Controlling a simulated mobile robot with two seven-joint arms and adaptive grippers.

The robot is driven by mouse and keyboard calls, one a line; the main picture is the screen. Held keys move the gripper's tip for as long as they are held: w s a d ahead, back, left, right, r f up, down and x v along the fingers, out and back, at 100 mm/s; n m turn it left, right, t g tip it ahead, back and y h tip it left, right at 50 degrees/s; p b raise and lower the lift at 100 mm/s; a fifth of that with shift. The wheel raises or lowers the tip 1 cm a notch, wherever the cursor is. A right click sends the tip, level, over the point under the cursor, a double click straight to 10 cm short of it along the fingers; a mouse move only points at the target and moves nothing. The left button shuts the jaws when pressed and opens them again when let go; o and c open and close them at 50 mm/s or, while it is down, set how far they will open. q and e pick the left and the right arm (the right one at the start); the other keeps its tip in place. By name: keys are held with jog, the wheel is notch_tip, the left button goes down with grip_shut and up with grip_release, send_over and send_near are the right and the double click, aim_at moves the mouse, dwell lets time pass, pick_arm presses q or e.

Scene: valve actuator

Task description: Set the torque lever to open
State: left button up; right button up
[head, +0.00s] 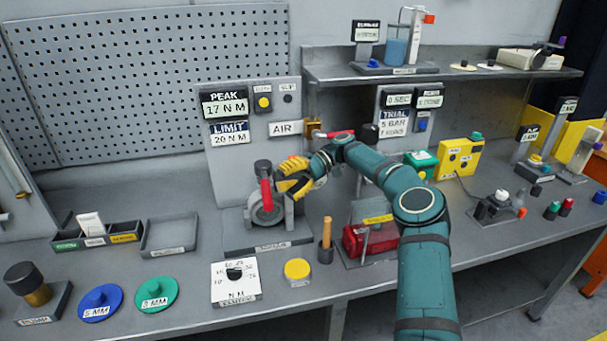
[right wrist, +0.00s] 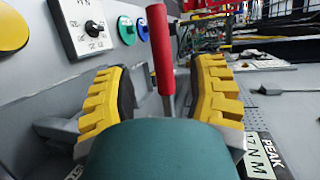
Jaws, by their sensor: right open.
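The torque lever (head: 266,194) has a red grip and stands roughly upright on the grey valve actuator (head: 262,214), whose base carries a small label. My right gripper (head: 293,176), with yellow ridged fingers, is beside the lever on its right in the head view. In the right wrist view the red lever (right wrist: 162,50) shows between the two open fingers of my right gripper (right wrist: 163,95), with visible gaps on both sides. My left gripper is not in view.
Behind the actuator a grey panel (head: 232,165) reads PEAK 17 N M and LIMIT 20 N M. An N M dial plate (head: 235,290), a yellow disc (head: 297,270) and a wooden-handled tool (head: 326,240) stand in front. A red box (head: 368,243) is to the right.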

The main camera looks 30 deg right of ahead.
jog(key=v, duration=0.5)
jog(key=shift+d, duration=0.25)
dwell(0.7)
